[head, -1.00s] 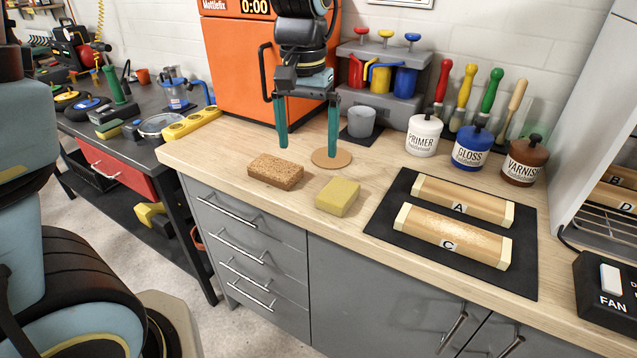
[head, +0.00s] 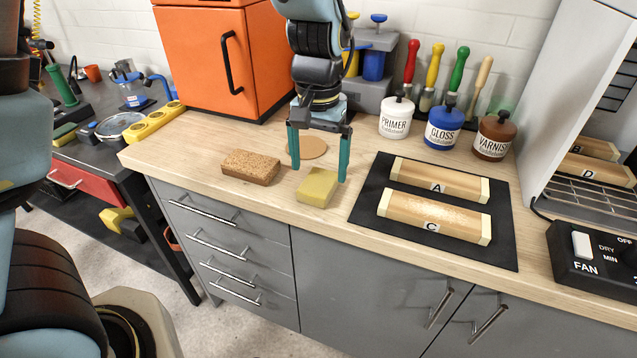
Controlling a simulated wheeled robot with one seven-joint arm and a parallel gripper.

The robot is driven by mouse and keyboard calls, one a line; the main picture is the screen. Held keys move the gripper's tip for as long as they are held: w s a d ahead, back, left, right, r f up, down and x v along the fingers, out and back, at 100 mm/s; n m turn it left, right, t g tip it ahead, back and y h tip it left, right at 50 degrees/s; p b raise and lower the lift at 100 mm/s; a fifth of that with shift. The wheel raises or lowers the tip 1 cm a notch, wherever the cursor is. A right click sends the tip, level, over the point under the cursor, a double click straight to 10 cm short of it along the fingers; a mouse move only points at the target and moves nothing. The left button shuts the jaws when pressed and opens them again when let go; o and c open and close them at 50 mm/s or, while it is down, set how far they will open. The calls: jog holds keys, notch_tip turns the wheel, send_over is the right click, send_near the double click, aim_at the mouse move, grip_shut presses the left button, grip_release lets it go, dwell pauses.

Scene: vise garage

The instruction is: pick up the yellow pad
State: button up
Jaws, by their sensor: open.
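The yellow pad (head: 317,188) lies flat on the wooden worktop, near its front edge. My gripper (head: 319,168) is open and empty, pointing down with its two green fingers spread apart. In the picture its right finger stands just behind the pad's right end, and its left finger is up and left of the pad. The fingertips look to be above or just behind the pad; I cannot tell how high they are.
A brown cork-like block (head: 250,167) lies close left of the pad. A round tan disc (head: 306,147) lies behind. A black mat (head: 362,209) with two wooden blocks is on the right. Paint jars, including the primer jar (head: 396,118), stand behind.

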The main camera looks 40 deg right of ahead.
aim_at(319, 182)
notch_tip(319, 182, down, 3)
jog(key=shift+s+a+f, duration=0.1)
jog(key=c, duration=1.4)
notch_tip(319, 182, up, 10)
jog(key=b, duration=0.1)
jog(key=o, duration=1)
jog(key=shift+c, duration=0.2)
jog(key=c, duration=0.7)
